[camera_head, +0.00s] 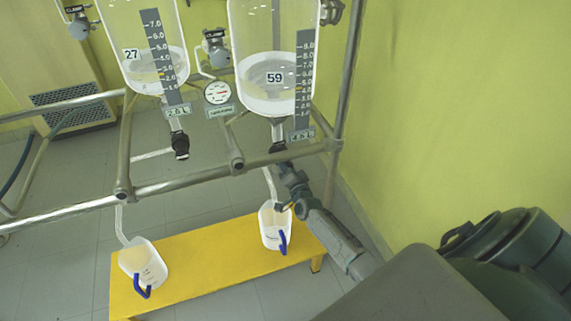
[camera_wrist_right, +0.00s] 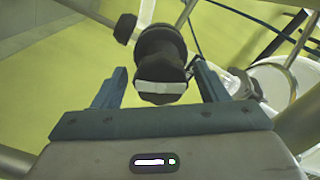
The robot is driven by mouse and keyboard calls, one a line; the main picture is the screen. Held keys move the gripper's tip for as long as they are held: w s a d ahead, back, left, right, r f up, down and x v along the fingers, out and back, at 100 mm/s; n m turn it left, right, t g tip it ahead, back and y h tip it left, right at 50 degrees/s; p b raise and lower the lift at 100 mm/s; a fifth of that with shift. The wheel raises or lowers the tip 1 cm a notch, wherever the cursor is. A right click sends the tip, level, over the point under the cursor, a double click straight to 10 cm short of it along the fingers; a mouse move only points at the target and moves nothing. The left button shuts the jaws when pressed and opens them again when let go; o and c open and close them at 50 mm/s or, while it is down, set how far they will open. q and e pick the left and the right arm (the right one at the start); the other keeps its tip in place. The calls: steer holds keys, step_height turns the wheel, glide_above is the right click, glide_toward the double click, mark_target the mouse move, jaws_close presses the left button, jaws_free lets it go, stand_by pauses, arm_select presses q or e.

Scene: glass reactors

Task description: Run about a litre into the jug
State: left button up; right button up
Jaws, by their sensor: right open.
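Two glass reactors hang on a metal frame. Reactor 27 (camera_head: 120,30) is on the left and reactor 59 (camera_head: 250,30) on the right; both hold pale liquid low down. Under reactor 59 is a black drain valve (camera_head: 277,147), with a spout leading down to the right white jug (camera_head: 268,238). The left white jug (camera_head: 132,262) stands under reactor 27's spout. Both jugs have blue handles. My right gripper (camera_head: 284,166) is just below reactor 59's valve. In the wrist view its open jaws (camera_wrist_right: 159,68) flank the black valve knob (camera_wrist_right: 160,98), which bears a white bar. My left gripper is not in view.
The jugs stand on a yellow bench (camera_head: 205,255). Frame rails (camera_head: 70,218) cross in front of the reactors. Reactor 27's black drain valve (camera_head: 180,145) and a pressure gauge (camera_head: 217,93) are to the left. A yellow-green wall (camera_head: 450,120) is at right.

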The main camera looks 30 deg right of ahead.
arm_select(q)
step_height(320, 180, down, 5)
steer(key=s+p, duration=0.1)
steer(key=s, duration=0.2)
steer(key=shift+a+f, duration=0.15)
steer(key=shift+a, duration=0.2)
arm_select(e)
steer(key=v, duration=0.9)
steer(key=shift+s, duration=0.25)
stand_by(5.9)
